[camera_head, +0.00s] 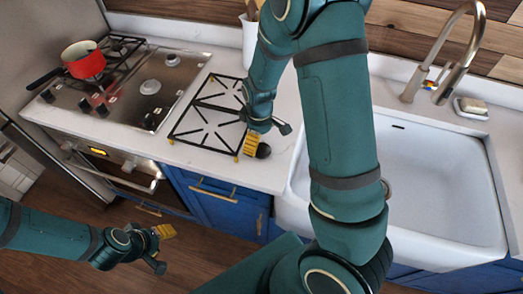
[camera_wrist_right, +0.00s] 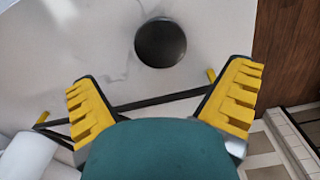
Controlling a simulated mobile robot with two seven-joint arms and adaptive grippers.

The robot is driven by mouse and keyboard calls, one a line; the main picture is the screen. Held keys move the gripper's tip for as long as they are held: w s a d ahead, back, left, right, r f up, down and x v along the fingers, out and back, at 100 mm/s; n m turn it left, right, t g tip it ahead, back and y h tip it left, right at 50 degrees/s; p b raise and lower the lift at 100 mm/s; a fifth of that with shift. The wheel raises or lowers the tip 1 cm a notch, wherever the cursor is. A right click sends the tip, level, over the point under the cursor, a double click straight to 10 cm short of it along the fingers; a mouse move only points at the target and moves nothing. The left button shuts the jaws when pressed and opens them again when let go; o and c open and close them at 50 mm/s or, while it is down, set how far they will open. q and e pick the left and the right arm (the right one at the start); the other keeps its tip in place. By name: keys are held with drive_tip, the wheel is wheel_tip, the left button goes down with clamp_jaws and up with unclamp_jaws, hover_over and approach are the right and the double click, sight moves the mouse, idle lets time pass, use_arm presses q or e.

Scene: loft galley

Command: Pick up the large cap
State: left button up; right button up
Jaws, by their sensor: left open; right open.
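A black round cap (camera_head: 263,151) lies on the white counter beside the corner of the loose black burner grate. In the right wrist view the cap (camera_wrist_right: 160,43) shows as a dark disc beyond the fingertips, midway between them and apart from both. My right gripper (camera_head: 267,137) is open and empty, low over the counter close to the cap; its yellow-padded fingers stand wide apart in the wrist view (camera_wrist_right: 160,95). My left gripper (camera_head: 163,249) is open and empty, out in front of the blue cabinets over the floor.
The grate (camera_head: 205,128) lies left of the cap. A red pot (camera_head: 84,62) stands on the stove (camera_head: 125,95) at left. The white sink (camera_head: 430,190) with its tap (camera_head: 450,75) lies at right. The counter's front edge is near the cap.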

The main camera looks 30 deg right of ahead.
sight(261, 149)
drive_tip(key=f, duration=0.5)
drive_tip(key=shift+s+d+f, duration=0.1)
drive_tip(key=shift+s, duration=0.2)
drive_tip(key=c, duration=1.3)
